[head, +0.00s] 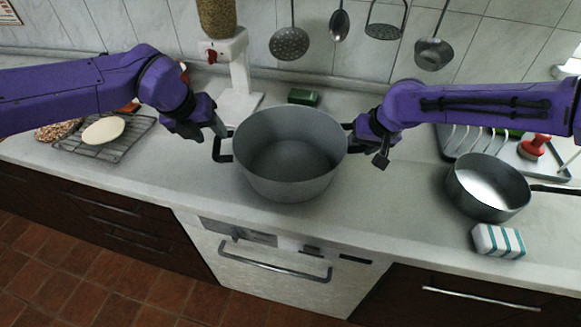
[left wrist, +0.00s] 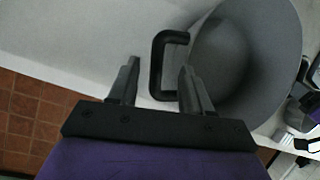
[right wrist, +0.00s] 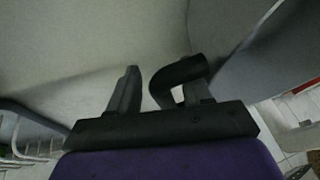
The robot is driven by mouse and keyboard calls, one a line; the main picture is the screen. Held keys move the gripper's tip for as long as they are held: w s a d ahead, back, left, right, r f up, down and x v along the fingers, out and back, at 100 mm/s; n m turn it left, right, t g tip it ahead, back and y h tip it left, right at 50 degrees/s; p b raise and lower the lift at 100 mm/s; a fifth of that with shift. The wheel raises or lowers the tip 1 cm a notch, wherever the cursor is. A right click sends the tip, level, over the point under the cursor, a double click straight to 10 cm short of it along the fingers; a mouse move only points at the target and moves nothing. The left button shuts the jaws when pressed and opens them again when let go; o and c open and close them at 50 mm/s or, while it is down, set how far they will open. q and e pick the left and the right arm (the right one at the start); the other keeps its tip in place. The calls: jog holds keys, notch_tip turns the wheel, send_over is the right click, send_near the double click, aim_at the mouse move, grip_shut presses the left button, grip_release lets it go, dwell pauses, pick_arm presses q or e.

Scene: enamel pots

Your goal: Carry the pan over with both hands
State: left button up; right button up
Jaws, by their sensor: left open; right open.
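A large grey pan (head: 290,185) with two black side handles stands upright on the counter, empty inside. Its left handle (head: 222,148) shows in the head view and also in the left wrist view (left wrist: 158,62). My left gripper (head: 215,130) is open, its two fingers (left wrist: 158,80) on either side of that handle, not closed on it. My right gripper (head: 370,155) is open at the pan's right side. In the right wrist view the right handle (right wrist: 175,75) reaches in between the open fingers (right wrist: 165,85), close to one finger. In the head view my right gripper mostly hides this handle.
A smaller saucepan (head: 488,190) and a striped sponge (head: 498,242) are at right, near a dish rack (head: 468,140). A wire rack (head: 105,143) lies at left. A white dispenser (head: 236,75) stands behind the pan. Utensils hang on the wall. The counter front is clear.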

jog(key=shift+d+r, duration=0.15)
jog(key=shift+r, duration=0.2)
jog(key=v, duration=1.1)
jog(key=shift+s, duration=0.2)
jog(key=shift+r, duration=0.2)
